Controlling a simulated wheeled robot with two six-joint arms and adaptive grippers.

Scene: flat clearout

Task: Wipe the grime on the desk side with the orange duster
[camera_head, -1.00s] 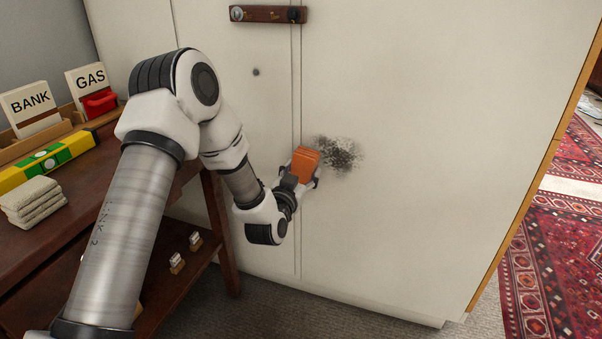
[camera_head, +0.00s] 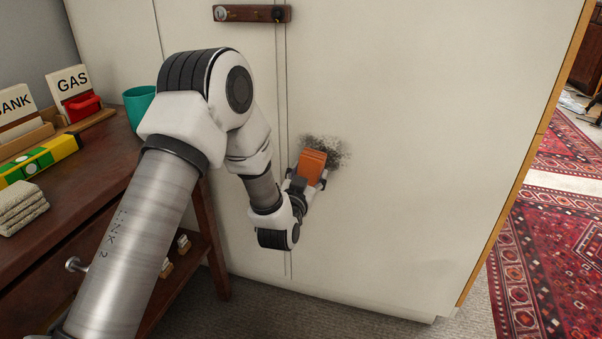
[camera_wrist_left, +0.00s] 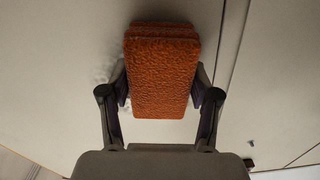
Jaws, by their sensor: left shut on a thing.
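The orange duster (camera_head: 311,166) is a block held in my left gripper (camera_head: 307,182), which is shut on it. The left wrist view shows the duster (camera_wrist_left: 163,75) between the two fingers of the gripper (camera_wrist_left: 160,95). The grime (camera_head: 338,150) is a dark speckled patch on the pale desk side (camera_head: 420,170). In the head view the duster overlaps the grime's lower left part; I cannot tell whether it touches the panel. My right gripper is not in view.
At left a dark wooden table (camera_head: 100,200) carries folded cloths (camera_head: 22,207), a yellow-green level (camera_head: 40,160), BANK and GAS cards and a teal cup (camera_head: 141,105). A hook rail (camera_head: 251,13) is fixed on the panel above. A red patterned rug (camera_head: 560,230) lies at right.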

